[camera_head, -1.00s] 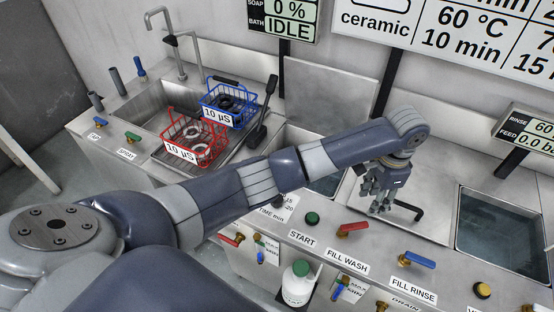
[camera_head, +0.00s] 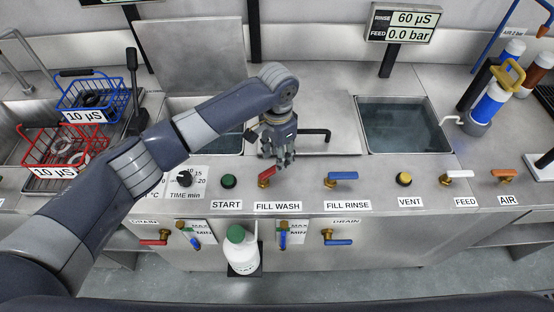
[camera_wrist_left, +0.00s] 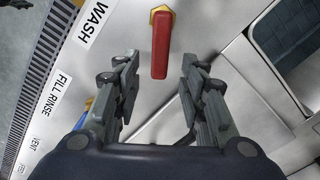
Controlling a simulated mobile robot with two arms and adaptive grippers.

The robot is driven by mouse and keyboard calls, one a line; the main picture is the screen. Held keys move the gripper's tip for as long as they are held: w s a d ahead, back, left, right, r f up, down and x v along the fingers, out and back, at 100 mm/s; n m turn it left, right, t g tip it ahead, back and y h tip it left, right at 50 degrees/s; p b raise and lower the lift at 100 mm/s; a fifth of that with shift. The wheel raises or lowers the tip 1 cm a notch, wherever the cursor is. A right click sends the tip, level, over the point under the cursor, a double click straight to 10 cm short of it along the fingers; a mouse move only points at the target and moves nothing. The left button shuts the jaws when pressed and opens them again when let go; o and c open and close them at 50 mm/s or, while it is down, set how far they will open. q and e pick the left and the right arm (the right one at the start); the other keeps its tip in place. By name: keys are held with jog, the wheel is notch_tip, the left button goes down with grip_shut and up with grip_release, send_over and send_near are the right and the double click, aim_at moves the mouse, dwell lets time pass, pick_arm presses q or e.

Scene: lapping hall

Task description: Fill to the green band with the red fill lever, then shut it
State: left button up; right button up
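The red fill lever (camera_head: 266,177) sits on a brass valve above the FILL WASH label on the front panel. My left gripper (camera_head: 277,160) hangs just behind and beside it, pointing down. In the left wrist view the red lever (camera_wrist_left: 160,45) lies between the spread fingers of my left gripper (camera_wrist_left: 160,75), with a gap on each side; contact is not visible. The wash tank (camera_head: 238,143) is partly hidden by my left arm. The MAX/MIN plates (camera_head: 294,228) on the front are small, and I cannot make out a green band or level. My right gripper is out of view.
A blue FILL RINSE lever (camera_head: 343,176) and yellow VENT knob (camera_head: 404,179) are to the right, the green START button (camera_head: 228,181) to the left. The rinse tank (camera_head: 447,146) holds dark water. A white bottle (camera_head: 242,256) stands below the panel. Red (camera_head: 28,154) and blue baskets (camera_head: 66,101) are at left.

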aim_at(272, 171)
pick_arm(q)
notch_tip(272, 171, down, 2)
jog(key=shift+f, duration=0.7)
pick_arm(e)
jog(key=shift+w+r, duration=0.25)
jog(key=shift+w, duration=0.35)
pick_arm(q)
grip_shut()
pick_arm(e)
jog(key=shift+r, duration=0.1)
